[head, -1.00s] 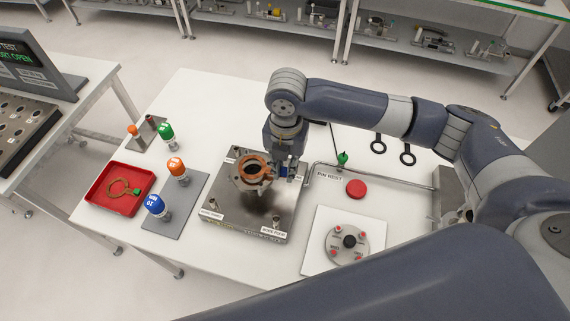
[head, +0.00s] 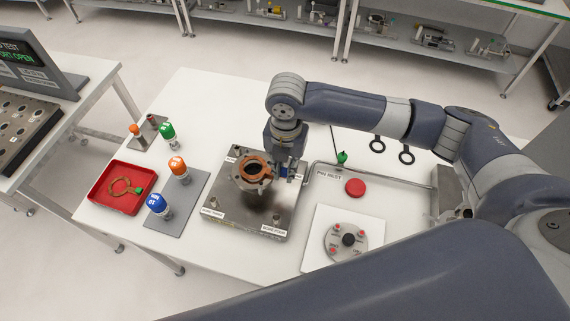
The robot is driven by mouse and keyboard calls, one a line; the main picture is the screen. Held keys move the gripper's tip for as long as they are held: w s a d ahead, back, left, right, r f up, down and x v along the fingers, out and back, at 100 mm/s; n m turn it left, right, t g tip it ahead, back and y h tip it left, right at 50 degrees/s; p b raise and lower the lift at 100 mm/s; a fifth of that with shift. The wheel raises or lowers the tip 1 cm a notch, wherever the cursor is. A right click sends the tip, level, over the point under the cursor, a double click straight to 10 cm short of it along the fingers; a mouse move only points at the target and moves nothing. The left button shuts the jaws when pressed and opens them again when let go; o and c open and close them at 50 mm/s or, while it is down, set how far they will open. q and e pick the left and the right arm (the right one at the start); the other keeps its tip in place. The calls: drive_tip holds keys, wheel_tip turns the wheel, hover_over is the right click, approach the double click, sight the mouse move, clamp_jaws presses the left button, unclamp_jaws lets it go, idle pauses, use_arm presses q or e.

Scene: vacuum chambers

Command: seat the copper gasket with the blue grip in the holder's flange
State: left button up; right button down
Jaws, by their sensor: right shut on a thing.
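The copper gasket (head: 245,165) is a copper-coloured ring at the mouth of the holder's flange (head: 245,184), around its dark opening. The holder (head: 257,212) is a square metal block on the white table. My right gripper (head: 288,170) points down at the right side of the flange. It is shut on the blue grip (head: 283,171) of the gasket, which is partly hidden by the fingers. From this view I cannot tell whether the gasket lies flat in the flange or just above it. My left gripper is not in view.
A red tray (head: 95,198) at the left holds another ring with a green grip (head: 138,191). Blue, orange and green capped bottles stand nearby. A red button (head: 355,187) and a white plate with a round flange (head: 346,240) are at the right.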

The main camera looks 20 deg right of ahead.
drive_tip(key=shift+f+p, duration=0.5)
drive_tip(key=shift+f, duration=0.15)
idle(1.3)
drive_tip(key=c, duration=1.4)
unclamp_jaws()
drive_tip(key=shift+c, duration=0.2)
drive_tip(key=shift+f, duration=0.1)
drive_tip(key=shift+r, duration=3.55)
drive_tip(key=shift+f, duration=0.1)
